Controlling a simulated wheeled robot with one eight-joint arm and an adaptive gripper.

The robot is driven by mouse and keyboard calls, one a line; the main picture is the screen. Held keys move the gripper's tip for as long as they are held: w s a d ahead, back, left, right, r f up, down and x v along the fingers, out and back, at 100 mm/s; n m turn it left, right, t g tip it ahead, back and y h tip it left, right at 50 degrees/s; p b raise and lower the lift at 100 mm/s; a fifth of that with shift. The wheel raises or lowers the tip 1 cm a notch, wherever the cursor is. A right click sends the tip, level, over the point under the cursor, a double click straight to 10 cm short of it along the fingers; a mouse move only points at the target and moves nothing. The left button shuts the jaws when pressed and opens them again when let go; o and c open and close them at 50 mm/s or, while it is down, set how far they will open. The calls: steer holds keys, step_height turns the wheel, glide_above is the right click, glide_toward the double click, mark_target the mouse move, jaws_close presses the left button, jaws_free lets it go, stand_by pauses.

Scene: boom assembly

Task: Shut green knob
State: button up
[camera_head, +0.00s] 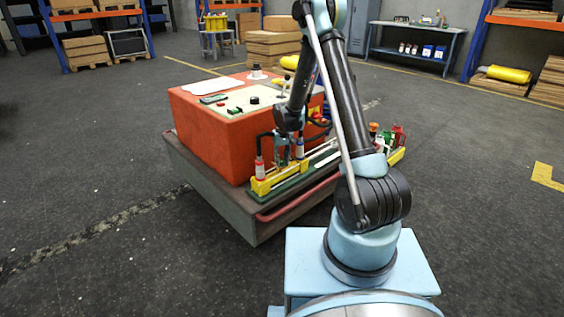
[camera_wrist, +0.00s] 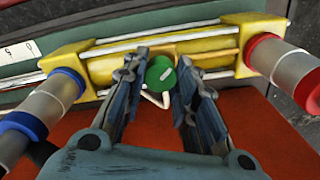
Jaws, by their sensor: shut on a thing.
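The green knob (camera_wrist: 160,73) is a small round cap with a pale mark on its face, in the wrist view. It sits at the middle of a yellow manifold block (camera_wrist: 106,66). My gripper (camera_wrist: 157,70) points at the block with one finger on each side of the knob, shut on it. A thin gap seems to show beside the fingertips, but the contact itself is hard to see. A white bent handle or hook lies just below the knob. In the head view my gripper (camera_head: 290,147) is low at the front edge of the orange unit, and the knob is not clear there.
A blue-ringed pipe (camera_wrist: 40,105) and a red-ringed pipe (camera_wrist: 285,65) flank the block. The orange box (camera_head: 215,135) stands on a dark platform (camera_head: 215,190) with a red rail. More fittings (camera_head: 387,138) stand at its right end. Open floor surrounds it.

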steer(key=shift+w, duration=0.1)
steer(key=o, duration=1.1)
steer(key=shift+r, duration=0.1)
step_height(320, 180, up, 12)
steer(key=shift+d+f, duration=0.15)
